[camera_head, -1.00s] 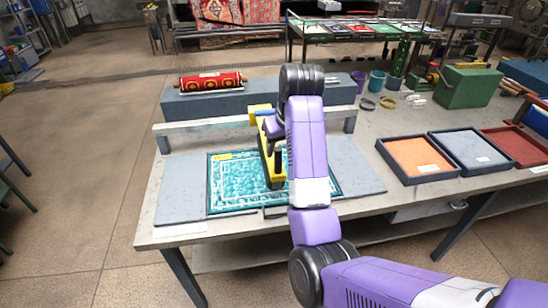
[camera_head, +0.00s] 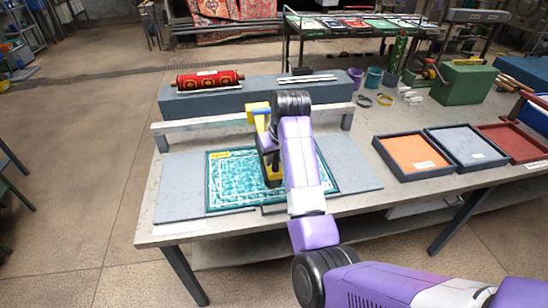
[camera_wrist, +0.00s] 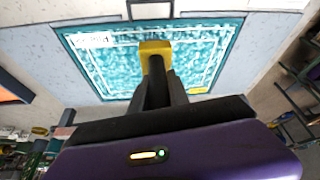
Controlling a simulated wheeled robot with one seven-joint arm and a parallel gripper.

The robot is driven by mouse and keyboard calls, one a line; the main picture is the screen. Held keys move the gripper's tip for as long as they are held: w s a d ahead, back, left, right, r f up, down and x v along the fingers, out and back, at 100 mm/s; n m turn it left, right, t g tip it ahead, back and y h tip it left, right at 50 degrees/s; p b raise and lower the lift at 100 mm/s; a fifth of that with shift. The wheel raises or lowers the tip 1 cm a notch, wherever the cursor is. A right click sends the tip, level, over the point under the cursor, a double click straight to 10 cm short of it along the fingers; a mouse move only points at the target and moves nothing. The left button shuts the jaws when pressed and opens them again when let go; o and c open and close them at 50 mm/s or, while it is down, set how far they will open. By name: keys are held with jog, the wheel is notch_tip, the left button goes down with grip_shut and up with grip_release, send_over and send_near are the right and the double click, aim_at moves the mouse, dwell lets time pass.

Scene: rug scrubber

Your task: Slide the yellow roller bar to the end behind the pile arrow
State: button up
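The yellow roller bar (camera_head: 272,183) lies across the teal rug (camera_head: 225,185), a little right of its middle, running front to back. Its far end has a yellow and blue part (camera_head: 258,116). My gripper (camera_wrist: 158,80) is above the bar, and its dark fingers appear closed around a dark upright handle on it. A yellow end of the bar shows in the wrist view (camera_wrist: 154,47). My arm hides part of the bar and the rug. A small yellow label (camera_head: 219,155), perhaps the pile arrow, is at the rug's far left corner; its marking is too small to read.
A pale rail (camera_head: 200,125) spans the table behind the rug. Behind it a grey block (camera_head: 215,103) carries a rolled red rug (camera_head: 210,79). Trays (camera_head: 408,155) stand at right. Grey boards (camera_head: 180,185) flank the rug; its left part is clear.

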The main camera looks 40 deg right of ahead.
grip_shut()
dwell(1.0)
jog(key=shift+w, duration=0.1)
